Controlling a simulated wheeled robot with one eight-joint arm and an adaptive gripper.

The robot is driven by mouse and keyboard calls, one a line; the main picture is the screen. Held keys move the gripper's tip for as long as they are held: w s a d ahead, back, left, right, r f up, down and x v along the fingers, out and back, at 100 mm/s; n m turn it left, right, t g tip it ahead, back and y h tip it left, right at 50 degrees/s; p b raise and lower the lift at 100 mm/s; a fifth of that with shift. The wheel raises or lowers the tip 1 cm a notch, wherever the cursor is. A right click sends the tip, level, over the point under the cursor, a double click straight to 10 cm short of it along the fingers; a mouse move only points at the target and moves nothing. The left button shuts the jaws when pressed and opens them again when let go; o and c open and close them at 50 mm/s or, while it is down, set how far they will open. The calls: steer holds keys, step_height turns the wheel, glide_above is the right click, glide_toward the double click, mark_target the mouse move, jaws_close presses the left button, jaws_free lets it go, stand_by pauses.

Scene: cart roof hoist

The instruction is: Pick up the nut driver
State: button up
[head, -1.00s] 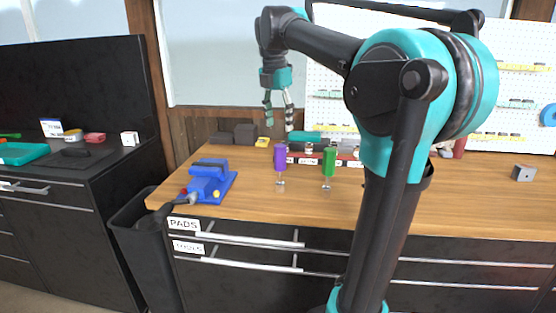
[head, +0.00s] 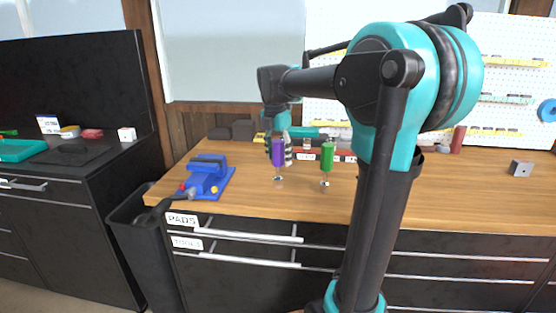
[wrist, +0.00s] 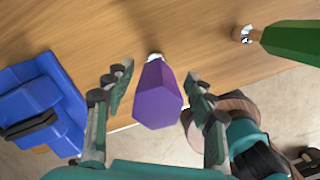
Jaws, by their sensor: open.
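A driver with a purple handle (head: 278,153) stands upright on the wooden bench in the head view. In the wrist view its purple handle (wrist: 158,96) lies between the two open fingers, with a gap on each side. A driver with a green handle (head: 327,156) stands to its right; its handle also shows at the upper right of the wrist view (wrist: 293,41). I cannot tell from the pictures which of them is the nut driver. My gripper (head: 279,150) is open, pointing down at the purple handle. In the wrist view my gripper (wrist: 160,92) straddles the handle.
A blue vise (head: 206,178) sits left on the wooden bench (head: 440,205) and also shows in the wrist view (wrist: 40,100). Dark boxes (head: 241,130) and a labelled rack (head: 306,156) stand behind. A grey block (head: 520,168) lies far right. The bench's right front is clear.

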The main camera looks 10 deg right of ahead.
mark_target(279, 163)
steer(key=shift+w+f, duration=0.15)
steer(key=shift+f, duration=0.7)
steer(key=shift+w+f, duration=0.1)
steer(key=shift+f, duration=0.75)
jaws_close()
